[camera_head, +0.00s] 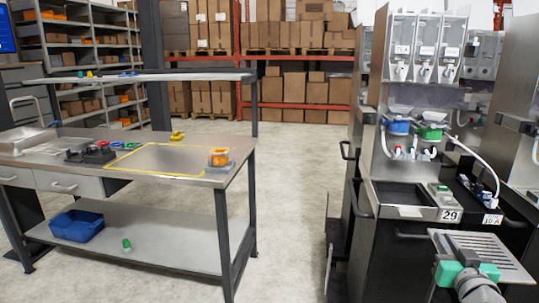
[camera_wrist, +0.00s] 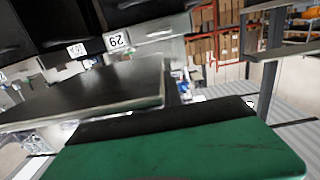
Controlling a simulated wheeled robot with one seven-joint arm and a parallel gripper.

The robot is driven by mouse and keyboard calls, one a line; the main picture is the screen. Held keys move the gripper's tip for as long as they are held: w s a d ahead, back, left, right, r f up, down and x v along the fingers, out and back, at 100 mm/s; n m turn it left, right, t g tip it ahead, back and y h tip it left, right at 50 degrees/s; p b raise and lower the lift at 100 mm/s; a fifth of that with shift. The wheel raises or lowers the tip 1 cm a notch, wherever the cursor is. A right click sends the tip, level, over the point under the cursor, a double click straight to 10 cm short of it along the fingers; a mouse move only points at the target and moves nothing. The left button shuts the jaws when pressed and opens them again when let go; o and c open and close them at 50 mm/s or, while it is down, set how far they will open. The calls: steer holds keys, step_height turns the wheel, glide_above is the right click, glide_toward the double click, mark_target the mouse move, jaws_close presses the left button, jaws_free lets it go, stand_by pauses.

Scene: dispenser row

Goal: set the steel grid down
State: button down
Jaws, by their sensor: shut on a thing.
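The steel grid (camera_head: 507,252) is a flat slotted metal plate at the lower right of the head view, held out in front of the dispenser row. My gripper (camera_head: 466,250), with green and dark fingers, is shut on its left part. In the wrist view a green finger with a dark edge (camera_wrist: 185,145) fills the bottom. A dark flat plate beyond it looks like the grid (camera_wrist: 85,92). The grid seems clear of any surface, though its exact height is hard to tell.
Dispenser station 29 (camera_head: 450,215) has a dark open basin (camera_head: 395,192) in its front. A grey workbench (camera_head: 150,155) at left has a yellow-outlined area, an orange-and-grey item (camera_head: 219,157) and coloured small parts. A blue bin (camera_head: 76,226) sits on its lower shelf. Floor between is clear.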

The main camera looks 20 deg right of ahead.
steer(key=w+a+f+n+t+y, duration=0.1)
steer(key=w+a+f+n+y, duration=0.15)
steer(key=w+a, duration=0.5)
steer(key=w+a+f+n+t+y, duration=0.1)
steer(key=w+a+f+y, duration=0.3)
steer(key=a, duration=0.7)
steer(key=w+a+r+n+y+p, duration=0.2)
steer(key=a+p, duration=0.3)
steer(key=a, duration=0.3)
steer(key=w+a+r+n+y+p, duration=0.2)
steer(key=w+a+y+p, duration=0.1)
steer(key=a, duration=0.5)
steer(key=w+a+r+n+y+p, duration=0.2)
steer(key=w+a+r+p, duration=0.1)
steer(key=a+p, duration=0.4)
steer(key=shift+w+a+y+p, duration=0.4)
steer(key=shift+w+a, duration=0.2)
steer(key=shift+a, duration=0.2)
